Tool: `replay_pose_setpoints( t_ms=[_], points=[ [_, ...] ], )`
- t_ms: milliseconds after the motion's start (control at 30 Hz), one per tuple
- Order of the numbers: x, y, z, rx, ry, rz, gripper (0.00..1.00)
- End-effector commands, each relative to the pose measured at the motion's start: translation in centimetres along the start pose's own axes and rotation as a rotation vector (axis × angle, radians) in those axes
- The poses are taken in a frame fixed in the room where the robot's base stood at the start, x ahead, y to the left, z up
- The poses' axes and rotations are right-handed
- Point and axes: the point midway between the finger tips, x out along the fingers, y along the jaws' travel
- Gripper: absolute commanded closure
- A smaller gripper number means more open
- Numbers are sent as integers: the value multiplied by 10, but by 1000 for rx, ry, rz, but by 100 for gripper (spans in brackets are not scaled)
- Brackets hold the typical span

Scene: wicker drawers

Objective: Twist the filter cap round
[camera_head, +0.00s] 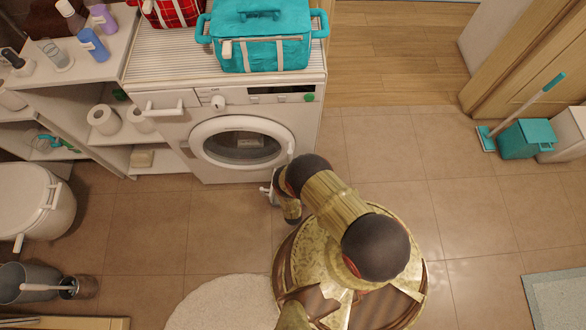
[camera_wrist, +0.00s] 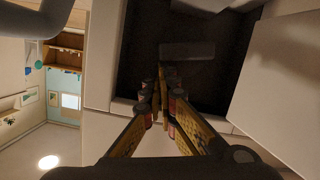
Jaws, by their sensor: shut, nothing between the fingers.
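The white washing machine (camera_head: 246,110) stands at the top middle of the head view with its round door closed. The filter compartment (camera_wrist: 215,85) shows in the wrist view as a dark square opening in a white front. Inside it is a slightly lighter grey bar (camera_wrist: 187,51), likely the filter cap's grip, though it is too dark to be sure. My gripper (camera_wrist: 164,80) is shut and empty, its fingertips pointing into the opening and appearing just below the bar. I cannot tell whether they touch it. In the head view my arm hides most of the gripper beside the machine's lower right front.
A white panel (camera_wrist: 284,85) stands right of the opening in the wrist view. Teal bag (camera_head: 260,40) and red bag (camera_head: 172,12) sit on the machine. Shelves (camera_head: 85,80) adjoin it on the left. Tiled floor (camera_head: 385,150) right of the machine is clear.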

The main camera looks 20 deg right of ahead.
Motion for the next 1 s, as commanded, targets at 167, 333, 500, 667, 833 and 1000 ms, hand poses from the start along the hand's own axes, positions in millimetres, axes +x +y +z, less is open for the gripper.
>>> replay_pose_setpoints(
  t_ms=[167,333,500,667,833,1000],
  points=[
    [0,1,2,51,-2,-14,100],
    [0,2,2,90,-2,-22,100],
    [0,2,2,115,-1,-30,100],
    [0,2,3,130,-1,-34,100],
    [0,2,3,137,-1,-35,100],
    [0,2,3,140,0,-36,100]
  ],
)
